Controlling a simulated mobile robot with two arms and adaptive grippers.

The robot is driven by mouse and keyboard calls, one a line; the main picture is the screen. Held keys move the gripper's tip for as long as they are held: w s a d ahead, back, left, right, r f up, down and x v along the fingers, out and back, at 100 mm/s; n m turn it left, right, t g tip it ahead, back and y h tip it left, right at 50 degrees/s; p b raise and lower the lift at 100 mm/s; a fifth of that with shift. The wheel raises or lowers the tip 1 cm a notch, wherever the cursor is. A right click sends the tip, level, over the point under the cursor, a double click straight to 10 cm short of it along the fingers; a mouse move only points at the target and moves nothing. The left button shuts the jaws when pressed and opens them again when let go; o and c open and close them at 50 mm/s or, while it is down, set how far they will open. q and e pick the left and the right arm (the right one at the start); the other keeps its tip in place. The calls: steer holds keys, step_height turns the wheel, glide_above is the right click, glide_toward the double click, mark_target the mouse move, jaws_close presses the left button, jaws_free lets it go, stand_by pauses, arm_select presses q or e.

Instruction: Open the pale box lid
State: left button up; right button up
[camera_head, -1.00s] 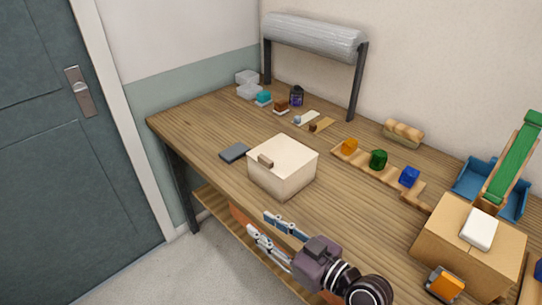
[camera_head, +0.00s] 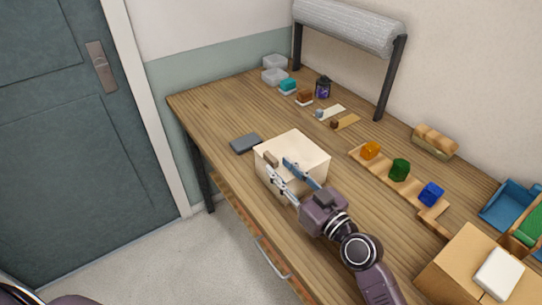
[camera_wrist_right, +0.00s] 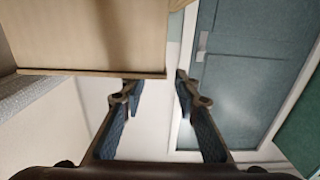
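The pale box (camera_head: 305,150) sits shut on the wooden table, its lid flat on top. A small brown tab (camera_head: 270,159) sticks out at its front left edge. My right gripper (camera_head: 281,172) is in front of the box, close to the tab, fingers apart with nothing between them. One finger overlaps the box front in the head view; I cannot tell whether it touches. In the right wrist view the box (camera_wrist_right: 90,35) fills the upper left, and the open gripper (camera_wrist_right: 155,84) is just below its edge. My left gripper is not in view.
A dark grey slab (camera_head: 245,143) lies left of the box. A wooden strip with coloured blocks (camera_head: 399,170) is to the right, and a cardboard-coloured box (camera_head: 460,265) at lower right. A roll on a stand (camera_head: 350,25) is at the back. The table's front left is clear.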

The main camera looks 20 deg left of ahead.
mark_target(276, 164)
steer(key=x, duration=0.4)
steer(key=shift+w, duration=0.25)
steer(key=shift+w+a, duration=0.35)
steer(key=shift+a, duration=0.15)
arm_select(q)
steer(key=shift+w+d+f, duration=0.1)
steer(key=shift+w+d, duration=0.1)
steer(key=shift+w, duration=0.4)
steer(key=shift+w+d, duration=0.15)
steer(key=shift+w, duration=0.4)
arm_select(e)
steer(key=shift+c, duration=0.8)
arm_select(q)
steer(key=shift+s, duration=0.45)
arm_select(e)
jaws_close()
